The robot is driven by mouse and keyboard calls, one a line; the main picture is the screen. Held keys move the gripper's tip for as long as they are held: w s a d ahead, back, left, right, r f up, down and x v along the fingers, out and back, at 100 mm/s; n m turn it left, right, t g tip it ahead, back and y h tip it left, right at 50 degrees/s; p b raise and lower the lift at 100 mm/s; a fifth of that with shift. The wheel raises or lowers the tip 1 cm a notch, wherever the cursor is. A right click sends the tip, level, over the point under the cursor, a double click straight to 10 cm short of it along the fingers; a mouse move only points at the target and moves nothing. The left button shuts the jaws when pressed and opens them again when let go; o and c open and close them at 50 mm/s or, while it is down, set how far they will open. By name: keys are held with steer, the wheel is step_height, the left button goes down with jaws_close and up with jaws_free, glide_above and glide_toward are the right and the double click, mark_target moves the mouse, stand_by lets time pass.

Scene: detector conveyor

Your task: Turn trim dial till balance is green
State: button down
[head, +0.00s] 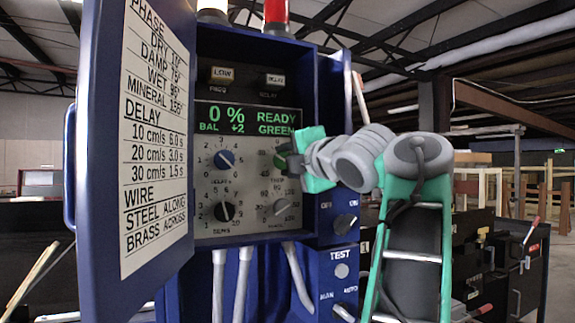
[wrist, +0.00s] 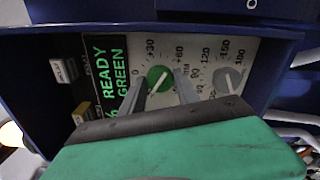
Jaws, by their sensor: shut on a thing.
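The trim dial is a green knob (wrist: 158,76) on the light panel, with a printed scale around it in the wrist view. In the head view the green knob (head: 281,160) is mostly hidden by my gripper (head: 293,163). In the wrist view my gripper (wrist: 162,88) has one finger on each side of the knob and is shut on it. The knob's pointer reading is hard to make out. The display (head: 245,119) reads "0 %", "BAL ±2" and "READY GREEN" in green letters; part of it shows in the wrist view (wrist: 112,72).
A blue dial (head: 224,160), a black dial (head: 224,211) and a grey dial (head: 281,207) share the panel. The open cabinet door (head: 150,140) with a chart stands at the left. Switches (head: 345,224) sit at the right. White and red lamps (head: 277,12) are on top.

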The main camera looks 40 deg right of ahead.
steer(key=shift+n, duration=0.3)
steer(key=c, duration=0.9)
jaws_free()
steer(key=shift+s, duration=0.15)
steer(key=v, duration=0.7)
steer(key=shift+s+a+b, duration=0.2)
steer(key=shift+s+b, duration=0.1)
steer(key=shift+b, duration=0.1)
